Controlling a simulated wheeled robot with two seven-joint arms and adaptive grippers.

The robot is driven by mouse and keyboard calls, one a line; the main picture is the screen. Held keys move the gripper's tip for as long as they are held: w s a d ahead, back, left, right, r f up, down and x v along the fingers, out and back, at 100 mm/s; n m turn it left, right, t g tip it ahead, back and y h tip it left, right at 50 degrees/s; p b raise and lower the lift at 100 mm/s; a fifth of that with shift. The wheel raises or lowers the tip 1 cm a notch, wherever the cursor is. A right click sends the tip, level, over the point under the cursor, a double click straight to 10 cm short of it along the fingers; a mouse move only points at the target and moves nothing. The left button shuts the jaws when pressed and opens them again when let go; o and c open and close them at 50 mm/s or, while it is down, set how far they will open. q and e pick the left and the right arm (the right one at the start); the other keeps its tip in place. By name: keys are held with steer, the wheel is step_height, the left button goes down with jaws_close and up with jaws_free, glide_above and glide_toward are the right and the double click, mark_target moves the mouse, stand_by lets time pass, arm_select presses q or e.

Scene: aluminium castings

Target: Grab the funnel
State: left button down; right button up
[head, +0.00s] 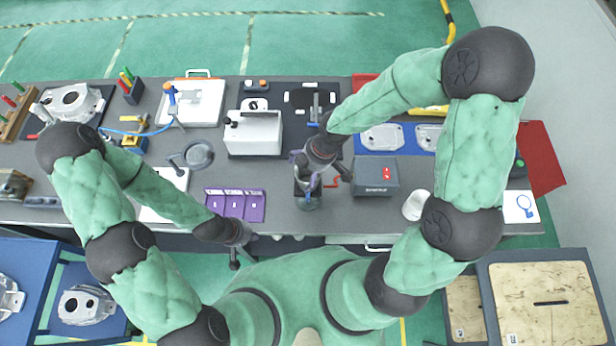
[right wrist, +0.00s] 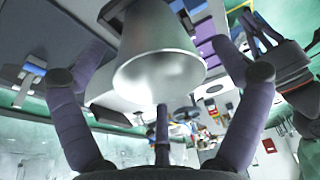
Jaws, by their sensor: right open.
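A shiny grey metal funnel (right wrist: 160,70) shows in the right wrist view, its wide round mouth towards the camera. It stands between the spread fingers of my right gripper (head: 318,174), which is open, with gaps visible on both sides. In the head view the gripper is over the front middle of the bench, and it hides most of what is beneath.
The grey bench (head: 275,180) holds a dark grey box (head: 376,178) close right of my right gripper and a white cup (head: 416,205) further right. Purple cards (head: 236,204) lie to the left. A white-topped machine (head: 253,133) stands behind.

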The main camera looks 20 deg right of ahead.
steer(key=shift+x, duration=1.4)
steer(key=c, duration=1.2)
steer(key=shift+r, duration=0.55)
step_height(320, 180, up, 2)
steer(key=shift+r, duration=0.1)
steer(key=s+d+r, duration=0.1)
steer(key=s+r, duration=0.4)
steer(key=r, duration=0.1)
steer(key=shift+p, duration=0.4)
steer(key=s+d+r, duration=0.2)
steer(key=s+r, duration=0.1)
steer(key=s, duration=0.5)
steer(key=shift+s+r, duration=0.3)
steer(key=shift+r, duration=0.05)
